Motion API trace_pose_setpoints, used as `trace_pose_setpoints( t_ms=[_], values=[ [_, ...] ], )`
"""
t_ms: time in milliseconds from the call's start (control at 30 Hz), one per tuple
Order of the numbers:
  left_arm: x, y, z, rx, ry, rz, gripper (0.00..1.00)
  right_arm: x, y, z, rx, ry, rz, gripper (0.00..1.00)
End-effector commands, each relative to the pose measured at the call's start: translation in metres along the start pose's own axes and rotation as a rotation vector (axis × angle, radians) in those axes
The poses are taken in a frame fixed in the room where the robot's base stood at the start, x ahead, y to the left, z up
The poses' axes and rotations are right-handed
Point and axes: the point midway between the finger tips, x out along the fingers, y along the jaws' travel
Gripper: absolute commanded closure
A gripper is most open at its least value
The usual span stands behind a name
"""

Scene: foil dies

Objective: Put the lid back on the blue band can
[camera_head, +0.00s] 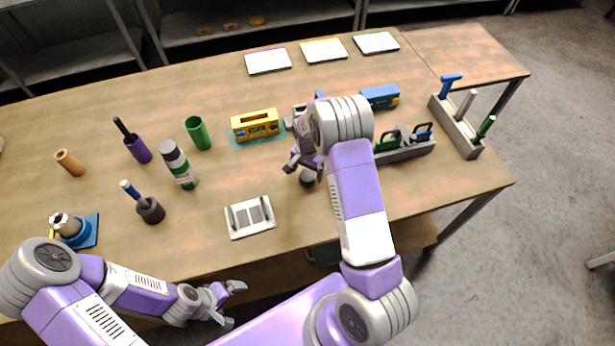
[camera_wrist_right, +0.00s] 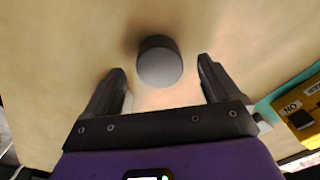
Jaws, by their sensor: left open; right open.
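A small dark grey round piece that looks like a lid (camera_head: 307,179) stands on the table below my right gripper (camera_head: 304,166). In the right wrist view the lid (camera_wrist_right: 160,66) lies ahead of the open fingers (camera_wrist_right: 162,76), roughly centred between them and apart from both. My left gripper (camera_head: 233,304) is open and empty at the table's front edge. A grey piece with a blue ring (camera_head: 68,228) is on a blue mat at the front left; I cannot tell if it is the blue band can. A grey can with white and green bands (camera_head: 178,164) stands at the left.
A green cup (camera_head: 198,133), purple holder (camera_head: 137,148) and dark holder (camera_head: 149,208) stand at the left. A white plate (camera_head: 250,217) lies near the front edge. A yellow box (camera_head: 255,125) is behind it. Tool racks (camera_head: 405,151) and a caddy (camera_head: 455,128) are at the right.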

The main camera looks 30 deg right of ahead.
Motion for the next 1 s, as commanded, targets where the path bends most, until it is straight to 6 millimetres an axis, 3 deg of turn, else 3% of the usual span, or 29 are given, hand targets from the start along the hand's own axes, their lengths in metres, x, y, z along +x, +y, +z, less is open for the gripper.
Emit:
trace_pose_setpoints(
  t_ms=[200,600,933,1000],
  values=[
    [-0.001,0.001,0.0,0.0,0.0,0.0,0.01,0.029,0.001,0.0,0.001,-0.001,0.002,0.11],
    [-0.001,0.001,0.0,0.0,0.0,0.0,0.01,0.031,0.001,0.0,0.0,0.0,0.0,0.12],
    [-0.001,0.001,0.0,0.0,0.0,0.0,0.01,0.031,0.001,0.0,0.0,0.0,0.0,0.63],
    [-0.001,0.001,0.0,0.0,0.0,0.0,0.01,0.031,0.001,0.0,0.0,0.0,0.0,0.65]
  ],
)
